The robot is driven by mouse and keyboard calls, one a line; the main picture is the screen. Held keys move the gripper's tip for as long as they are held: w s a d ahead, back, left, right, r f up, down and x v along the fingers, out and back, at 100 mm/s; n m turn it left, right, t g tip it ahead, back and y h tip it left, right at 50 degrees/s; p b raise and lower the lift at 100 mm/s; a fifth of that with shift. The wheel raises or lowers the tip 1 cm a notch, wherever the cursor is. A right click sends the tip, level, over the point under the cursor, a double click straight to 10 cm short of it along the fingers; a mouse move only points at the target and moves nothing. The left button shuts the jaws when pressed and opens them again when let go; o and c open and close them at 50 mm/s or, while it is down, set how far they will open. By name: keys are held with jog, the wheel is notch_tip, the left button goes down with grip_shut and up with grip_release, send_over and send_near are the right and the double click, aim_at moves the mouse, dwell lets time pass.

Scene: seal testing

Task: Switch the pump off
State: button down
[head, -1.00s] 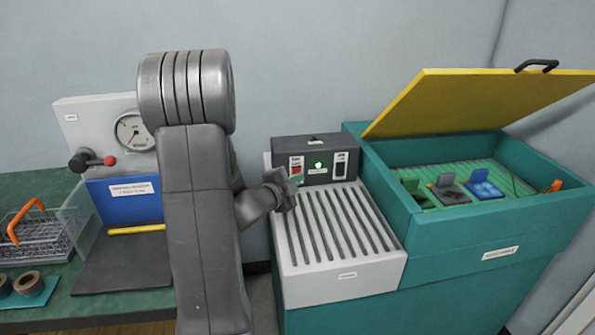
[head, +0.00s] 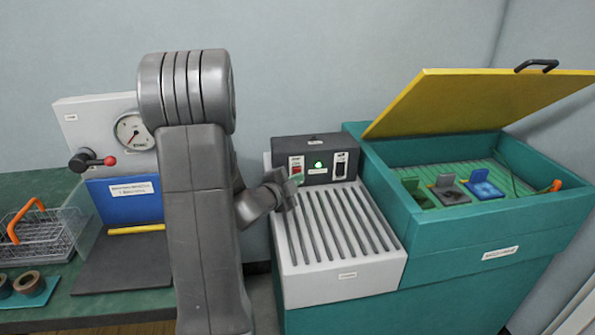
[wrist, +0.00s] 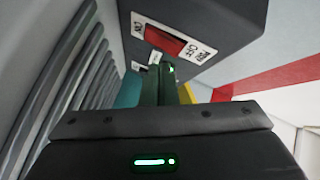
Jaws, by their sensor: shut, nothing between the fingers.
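The dark control box (head: 316,158) stands at the back of the white slatted unit. A red rocker switch (head: 296,165) is on its left, a green lit lamp (head: 319,165) in the middle, and a black switch (head: 341,165) on the right. My gripper (head: 297,181) is shut and empty, just in front of and below the red switch. In the wrist view the red rocker (wrist: 165,41) lies just beyond the closed fingertips (wrist: 165,70), with ON and OFF labels beside it. Whether the fingertips touch the switch I cannot tell.
The white slatted top (head: 345,262) lies below my gripper. A teal tank (head: 445,240) with its yellow lid (head: 480,100) raised stands to the right. A gauge panel (head: 85,120) with a red-knobbed lever and a wire basket (head: 40,240) are at left.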

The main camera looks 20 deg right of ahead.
jog(key=shift+w, duration=0.1)
jog(key=shift+w+d, duration=0.1)
jog(key=shift+w, duration=0.2)
jog(key=shift+w, duration=0.3)
dwell(0.7)
jog(key=shift+s+b, duration=0.4)
jog(key=shift+s, duration=0.3)
jog(key=shift+s, duration=0.1)
jog(key=shift+s+a+f+b, duration=0.15)
jog(key=shift+s+a+b, duration=0.1)
jog(key=shift+s+b, duration=0.4)
jog(key=shift+s+a+f+b, duration=0.15)
jog(key=shift+s+a+b, duration=0.15)
jog(key=shift+s, duration=0.55)
jog(key=shift+s+a, duration=0.15)
jog(key=shift+s, duration=0.7)
